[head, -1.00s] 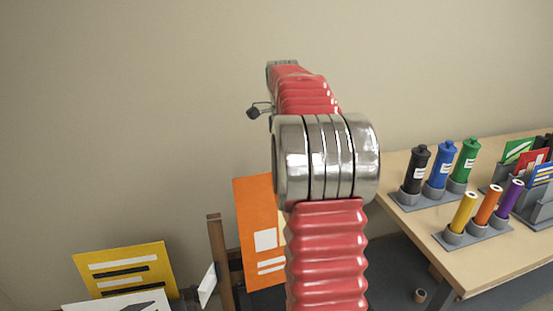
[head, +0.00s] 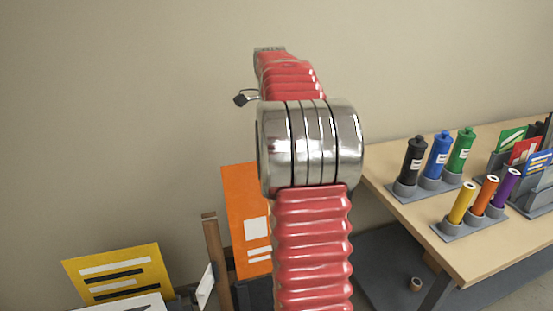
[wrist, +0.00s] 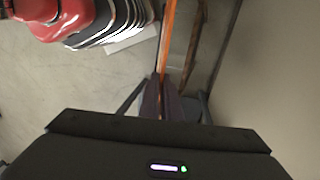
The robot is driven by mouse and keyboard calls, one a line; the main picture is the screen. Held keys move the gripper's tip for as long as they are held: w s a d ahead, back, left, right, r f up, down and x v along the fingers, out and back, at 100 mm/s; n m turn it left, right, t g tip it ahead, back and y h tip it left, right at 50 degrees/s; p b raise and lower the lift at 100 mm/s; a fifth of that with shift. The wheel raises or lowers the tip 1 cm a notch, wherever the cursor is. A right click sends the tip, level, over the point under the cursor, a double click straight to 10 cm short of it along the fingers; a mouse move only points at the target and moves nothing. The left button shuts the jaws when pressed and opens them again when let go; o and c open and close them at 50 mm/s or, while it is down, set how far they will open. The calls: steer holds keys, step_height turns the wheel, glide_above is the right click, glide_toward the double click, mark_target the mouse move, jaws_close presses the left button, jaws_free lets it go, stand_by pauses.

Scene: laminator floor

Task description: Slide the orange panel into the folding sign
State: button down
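The orange panel (head: 243,200) hangs upright in the head view, with white markings. My arm hides its right side. In the wrist view the orange panel (wrist: 167,45) shows edge-on as a thin strip running up from between the fingers. My gripper (wrist: 166,92) has its fingers close together on that strip. The head view does not show my gripper. A brown wooden post (head: 215,255) stands just left of the panel, with dark parts beside its foot. It may belong to the folding sign, but I cannot tell. Whether the panel's lower edge touches anything is hidden.
A yellow panel (head: 118,272) and a white board (head: 130,302) stand at the lower left. A wooden table (head: 455,240) on the right holds black, blue and green bottles (head: 438,157), coloured rolls (head: 486,195) and a card rack (head: 535,190). A plain wall is behind.

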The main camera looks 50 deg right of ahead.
stand_by(0.5)
steer(key=shift+r, duration=0.3)
stand_by(0.4)
steer(key=shift+s+a+f, duration=0.1)
steer(key=shift+s+f, duration=0.05)
steer(key=shift+f, duration=0.75)
steer(key=shift+s+a+f, duration=0.1)
steer(key=shift+f, duration=0.75)
stand_by(0.6)
steer(key=shift+f, duration=0.15)
stand_by(0.4)
